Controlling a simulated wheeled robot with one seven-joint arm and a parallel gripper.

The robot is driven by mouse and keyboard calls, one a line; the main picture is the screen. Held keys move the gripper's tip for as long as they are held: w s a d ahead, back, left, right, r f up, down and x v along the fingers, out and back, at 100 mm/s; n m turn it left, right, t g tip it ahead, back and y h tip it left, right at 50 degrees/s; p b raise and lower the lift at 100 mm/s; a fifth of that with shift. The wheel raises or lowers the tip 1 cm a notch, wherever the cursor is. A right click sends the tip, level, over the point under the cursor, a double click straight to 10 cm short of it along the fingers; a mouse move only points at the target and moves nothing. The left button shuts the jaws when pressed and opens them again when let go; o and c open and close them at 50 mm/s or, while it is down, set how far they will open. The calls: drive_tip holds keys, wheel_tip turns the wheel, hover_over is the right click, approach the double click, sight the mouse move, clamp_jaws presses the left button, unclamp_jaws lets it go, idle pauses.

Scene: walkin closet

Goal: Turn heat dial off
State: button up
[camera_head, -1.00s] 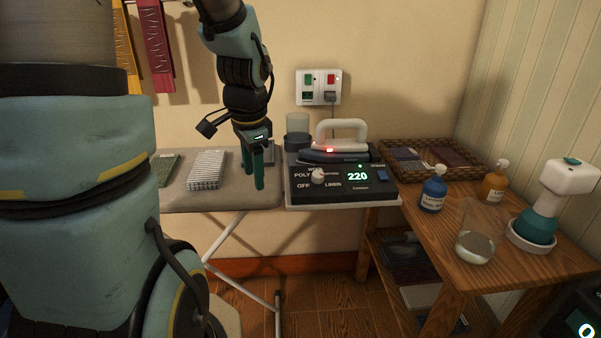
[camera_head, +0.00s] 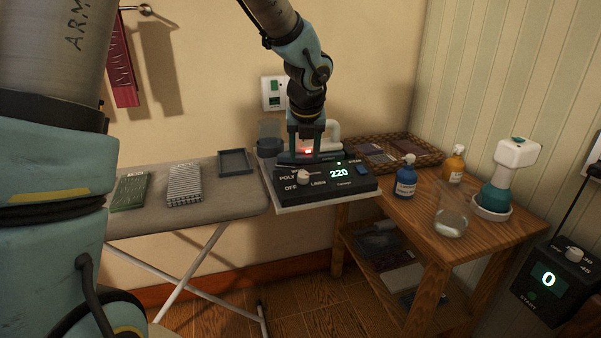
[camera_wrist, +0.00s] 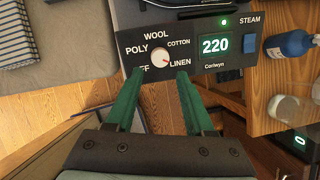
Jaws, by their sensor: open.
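The heat dial (camera_head: 303,175) is a white round knob on the black control panel (camera_head: 335,184). In the wrist view the dial (camera_wrist: 160,56) has a red mark pointing down right, toward LINEN. The panel display (camera_wrist: 214,46) reads 220 in green. My gripper (camera_wrist: 157,76) is open, its two green fingers apart on either side of the dial's lower side in that view. Contact cannot be told. In the head view my gripper (camera_head: 306,140) hangs in front of the iron (camera_head: 334,131), partly hiding it. A red light shows between the fingers.
A blue bottle (camera_head: 405,178), an orange bottle (camera_head: 453,165) and a glass beaker (camera_head: 451,219) stand on the wooden table to the right, with a wicker basket (camera_head: 425,154) behind. Folded cloths and an empty tray (camera_head: 235,161) lie on the ironing board at left.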

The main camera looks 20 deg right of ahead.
sight(303, 174)
drive_tip(key=x, duration=0.7)
drive_tip(key=shift+w+f, duration=0.15)
drive_tip(key=shift+f, duration=0.2)
clamp_jaws()
